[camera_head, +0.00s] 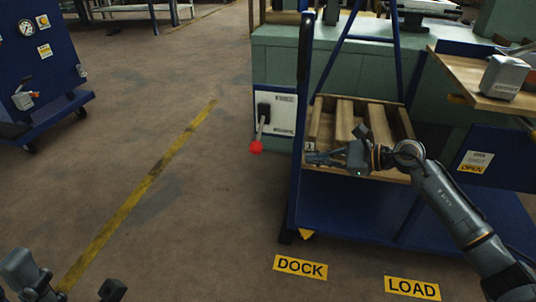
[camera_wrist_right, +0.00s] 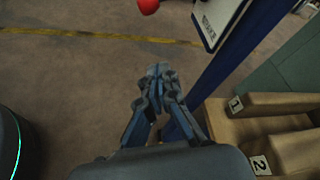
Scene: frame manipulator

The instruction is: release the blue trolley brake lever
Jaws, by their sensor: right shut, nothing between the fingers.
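The blue trolley (camera_head: 400,213) stands at the right, with an upright blue frame and a slatted wooden rack (camera_head: 345,125) on it. A lever with a red ball knob (camera_head: 257,146) points down from a black box on a white panel (camera_head: 283,112), left of the trolley's post. The knob also shows at the top of the right wrist view (camera_wrist_right: 148,5). My right gripper (camera_head: 312,157) is shut and empty, in front of the rack and right of the red knob. My left gripper (camera_head: 66,288) is partly cut off at the lower left.
Floor labels DOCK (camera_head: 300,267) and LOAD (camera_head: 412,288) lie in front. A wooden shelf (camera_head: 480,85) juts out at right. The floor at left is clear up to a blue cart (camera_head: 60,60).

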